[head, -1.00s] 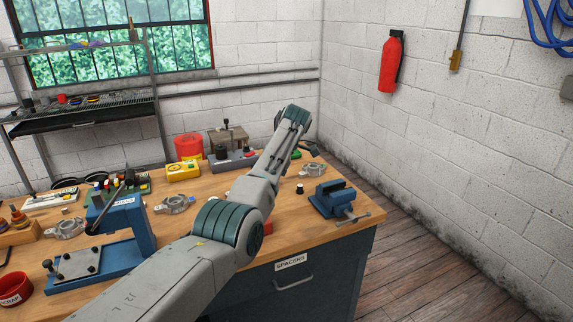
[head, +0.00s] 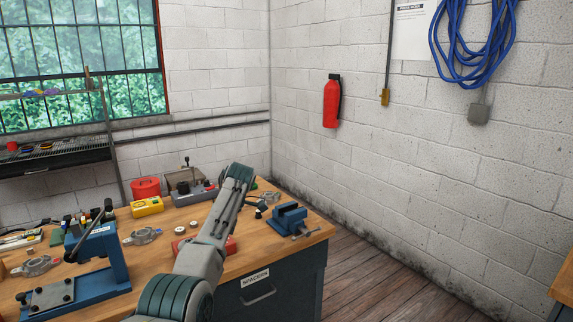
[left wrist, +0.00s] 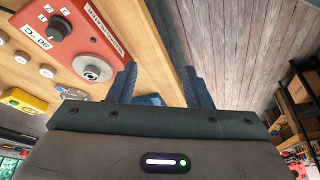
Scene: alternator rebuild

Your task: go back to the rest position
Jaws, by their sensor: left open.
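My left arm (head: 207,250) reaches in from the bottom of the head view over the right part of the workbench. My left gripper is mostly hidden behind its own forearm there. In the left wrist view my left gripper (left wrist: 160,72) shows two blue-grey fingers spread apart with nothing between them. A red box with a black knob (left wrist: 88,42) lies beside the left finger, apart from it. The bench edge and wooden floor lie beyond the fingers. My right gripper is in neither view.
A blue vise (head: 288,217) stands near the bench's right corner. A blue lever press (head: 98,262) stands at left. A yellow box (head: 147,207), red bin (head: 146,188) and grey housings (head: 142,236) are on the bench (head: 160,262). The floor (head: 375,278) to the right is clear.

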